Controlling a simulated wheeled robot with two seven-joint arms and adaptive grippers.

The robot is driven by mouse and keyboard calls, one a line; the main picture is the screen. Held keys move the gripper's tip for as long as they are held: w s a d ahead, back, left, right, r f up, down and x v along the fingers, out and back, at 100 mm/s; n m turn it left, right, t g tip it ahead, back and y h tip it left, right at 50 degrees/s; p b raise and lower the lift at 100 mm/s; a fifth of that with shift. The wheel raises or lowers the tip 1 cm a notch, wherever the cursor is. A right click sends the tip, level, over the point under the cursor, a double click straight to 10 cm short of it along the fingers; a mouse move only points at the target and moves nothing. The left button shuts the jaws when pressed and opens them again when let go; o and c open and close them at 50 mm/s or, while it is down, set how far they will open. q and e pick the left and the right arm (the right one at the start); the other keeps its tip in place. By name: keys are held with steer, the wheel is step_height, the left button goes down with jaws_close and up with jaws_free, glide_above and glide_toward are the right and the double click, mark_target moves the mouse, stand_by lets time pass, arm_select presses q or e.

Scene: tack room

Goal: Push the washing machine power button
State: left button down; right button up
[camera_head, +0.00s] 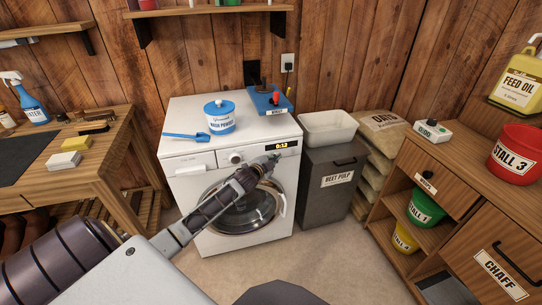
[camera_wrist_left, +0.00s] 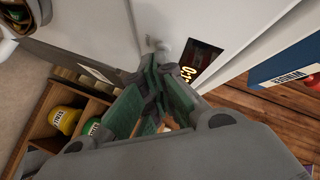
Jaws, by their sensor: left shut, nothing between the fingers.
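The white washing machine (camera_head: 185,180) stands against the wooden wall. Its front panel has a round dial (camera_head: 236,157) and a lit display (camera_head: 284,145), which also shows in the left wrist view (camera_wrist_left: 199,66). My left gripper (camera_head: 273,159) is shut and empty, its tip at the panel just below the display. In the left wrist view the closed fingers (camera_wrist_left: 153,82) point at a small pale round part (camera_wrist_left: 161,50) beside the display. I cannot tell whether they touch it. The gripper hides part of the panel in the head view. My right gripper is out of view.
A wash powder tub (camera_head: 220,118), a blue scoop (camera_head: 186,136) and a blue box (camera_head: 268,102) sit on the machine top. A beet pulp bin (camera_head: 331,190) stands close to its right. A workbench (camera_head: 101,158) is left, a cabinet (camera_head: 456,152) right.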

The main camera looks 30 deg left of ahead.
arm_select(q)
steer(key=shift+s+d, duration=0.1)
steer(key=shift+d, duration=0.05)
steer(key=shift+s+d+p, duration=0.3)
steer(key=shift+p, duration=0.05)
steer(key=s+d+p, duration=0.1)
steer(key=s+d, duration=0.1)
steer(key=s+d+p, duration=0.1)
steer(key=d, duration=0.1)
steer(key=shift+s+d+p, duration=0.25)
steer(key=shift+s+p, duration=0.1)
steer(key=shift+s, duration=0.05)
stand_by(0.6)
stand_by(0.4)
